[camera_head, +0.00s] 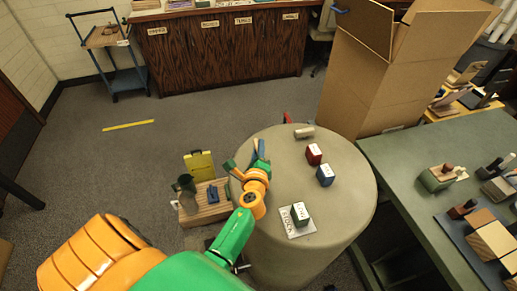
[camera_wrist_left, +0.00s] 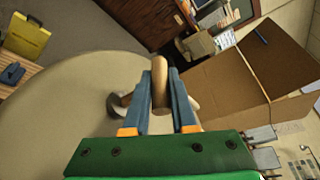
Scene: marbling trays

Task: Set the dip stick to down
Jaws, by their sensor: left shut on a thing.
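The stick stands out between the fingertips. In the head view the stick is hidden by the gripper or too small to make out. A short pale grey cylinder (camera_head: 304,132) lies at the far side of the round table (camera_head: 340,214). My right gripper is in neither view.
A cardboard box (camera_head: 360,90) and a green workbench (camera_head: 440,150) are at the right.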

